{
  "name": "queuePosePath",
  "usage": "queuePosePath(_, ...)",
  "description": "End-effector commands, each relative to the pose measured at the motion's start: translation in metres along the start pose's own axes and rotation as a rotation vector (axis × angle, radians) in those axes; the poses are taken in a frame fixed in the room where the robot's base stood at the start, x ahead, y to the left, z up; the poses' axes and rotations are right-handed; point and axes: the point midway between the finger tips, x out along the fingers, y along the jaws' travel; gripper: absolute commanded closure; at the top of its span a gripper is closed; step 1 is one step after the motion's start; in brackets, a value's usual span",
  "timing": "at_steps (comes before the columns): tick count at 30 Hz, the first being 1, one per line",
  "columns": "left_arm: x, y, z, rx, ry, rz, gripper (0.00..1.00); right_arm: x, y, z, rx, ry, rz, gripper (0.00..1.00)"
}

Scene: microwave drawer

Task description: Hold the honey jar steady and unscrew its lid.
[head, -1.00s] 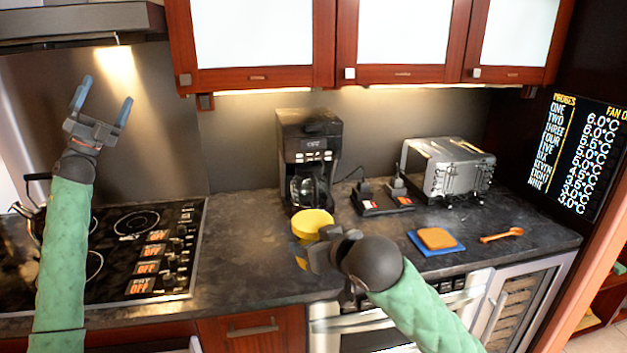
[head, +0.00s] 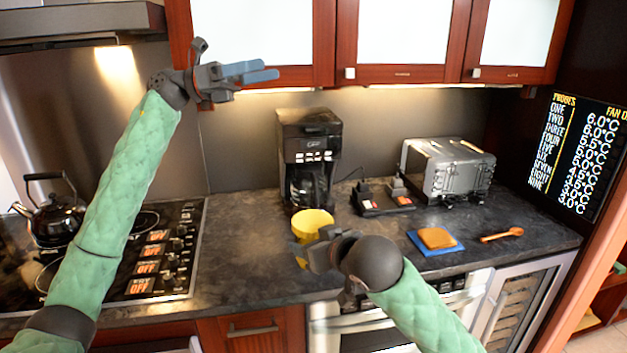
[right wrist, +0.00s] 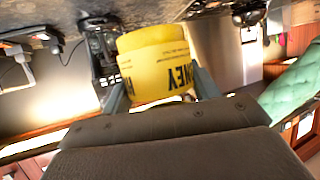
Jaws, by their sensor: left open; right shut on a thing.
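The yellow honey jar (head: 312,221) stands at the counter's front edge, in front of the coffee maker. Its yellow lid (right wrist: 150,37) shows in the right wrist view, on the jar body (right wrist: 157,75) with dark lettering. My right gripper (head: 303,252) is shut on the jar's side, and its fingers flank the body in the right wrist view. The jar's lower part is partly hidden behind this gripper in the head view. My left gripper (head: 262,72) is open and empty, high in front of the upper cabinets, up and left of the jar. Its fingers point right.
A black coffee maker (head: 308,150) stands close behind the jar. A stove with a kettle (head: 57,217) is left. The counter between stove and jar is clear.

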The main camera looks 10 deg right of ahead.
Motion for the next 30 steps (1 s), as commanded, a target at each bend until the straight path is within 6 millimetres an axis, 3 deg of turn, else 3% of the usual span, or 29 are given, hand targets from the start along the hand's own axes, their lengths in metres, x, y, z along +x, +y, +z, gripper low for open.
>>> queuePosePath(1, 0.018, -0.005, -0.007, 0.033, 0.071, -0.007, 0.07, 0.0, 0.0, 0.0, 0.0, 0.001, 0.0, 1.0)
queuePosePath(6, 0.071, -0.018, -0.047, 0.154, 0.345, -0.033, 0.07, 0.0, 0.0, 0.0, 0.0, 0.001, 0.0, 1.0)
queuePosePath(13, 0.116, -0.029, -0.112, 0.319, 0.754, -0.079, 0.07, 0.0, 0.0, 0.0, 0.0, 0.001, 0.0, 1.0)
queuePosePath(21, 0.119, -0.03, -0.178, 0.476, 1.237, -0.139, 0.07, 0.0, 0.0, 0.0, 0.0, 0.001, 0.0, 1.0)
queuePosePath(30, 0.089, -0.026, -0.213, 0.559, 1.662, -0.193, 0.07, 0.0, 0.0, 0.0, 0.0, 0.001, 0.0, 1.0)
